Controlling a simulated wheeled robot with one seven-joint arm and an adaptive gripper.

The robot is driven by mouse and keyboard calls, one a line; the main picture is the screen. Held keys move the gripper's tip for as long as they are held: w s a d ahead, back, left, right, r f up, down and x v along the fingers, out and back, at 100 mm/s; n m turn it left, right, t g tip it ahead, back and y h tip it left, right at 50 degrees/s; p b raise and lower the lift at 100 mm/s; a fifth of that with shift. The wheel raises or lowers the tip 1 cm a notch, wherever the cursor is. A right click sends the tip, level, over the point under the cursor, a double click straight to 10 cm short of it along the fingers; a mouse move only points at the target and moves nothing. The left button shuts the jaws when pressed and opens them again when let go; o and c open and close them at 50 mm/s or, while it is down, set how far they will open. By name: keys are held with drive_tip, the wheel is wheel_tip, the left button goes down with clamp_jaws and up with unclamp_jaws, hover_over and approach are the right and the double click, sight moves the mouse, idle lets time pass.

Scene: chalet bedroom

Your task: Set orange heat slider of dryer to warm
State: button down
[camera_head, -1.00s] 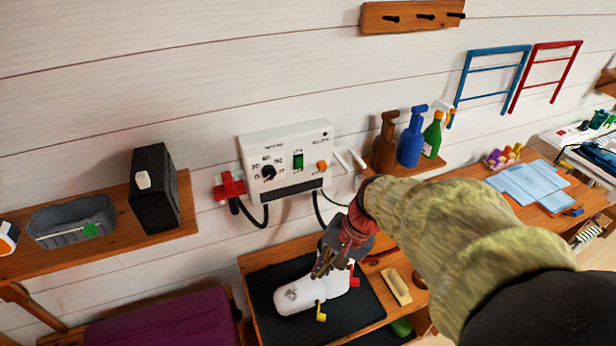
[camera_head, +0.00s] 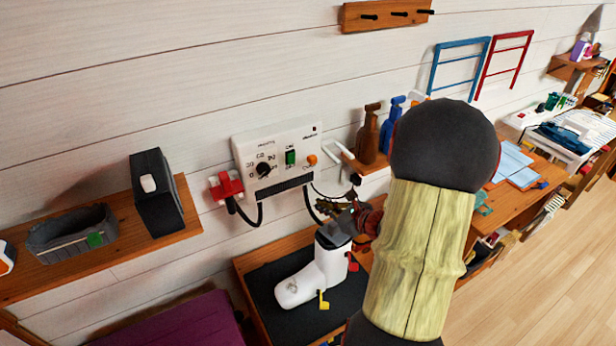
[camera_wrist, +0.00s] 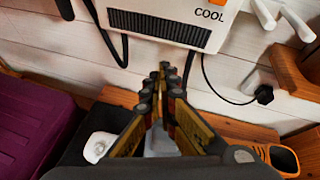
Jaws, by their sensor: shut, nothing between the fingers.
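The dryer (camera_head: 243,149) is a white control box on the wall, with a dark dial, a green switch and a grille. Its orange heat slider (camera_head: 311,159) is at the right of the face. In the wrist view an orange part of the slider (camera_wrist: 215,2) shows at the top edge, just above the word COOL; the rest is cut off. My gripper (camera_head: 328,207) is shut and empty, below and right of the box, near the top of the white boot. In the wrist view its fingertips (camera_wrist: 165,70) are together below the grille, apart from the slider.
A white boot (camera_head: 298,288) stands on a black mat below. A red item (camera_head: 226,186) and hanging cables flank the box. White pegs (camera_head: 346,152) and a bottle shelf are to its right. A black box (camera_head: 157,190) stands on the left shelf.

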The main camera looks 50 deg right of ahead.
sight(309, 169)
drive_tip(key=d+r+m+h, duration=0.1)
drive_tip(key=d+m+h, duration=0.1)
drive_tip(key=d, duration=0.1)
drive_tip(key=d+r+m+h, duration=0.1)
drive_tip(key=m, duration=0.1)
drive_tip(key=shift+w+d+r+t, duration=0.25)
drive_tip(key=shift+d+r+t, duration=0.05)
drive_tip(key=shift+d, duration=0.1)
drive_tip(key=shift+w, duration=0.15)
drive_tip(key=b+x, duration=0.1)
drive_tip(key=x, duration=0.9)
drive_tip(key=shift+a+f+b, duration=0.1)
drive_tip(key=shift+f+b, duration=0.05)
drive_tip(key=shift+b, duration=0.2)
drive_tip(key=r, duration=0.3)
drive_tip(key=shift+s+r, duration=0.2)
drive_tip(key=shift+r, duration=0.15)
drive_tip(key=shift+w+r, duration=0.1)
drive_tip(key=shift+r, duration=0.2)
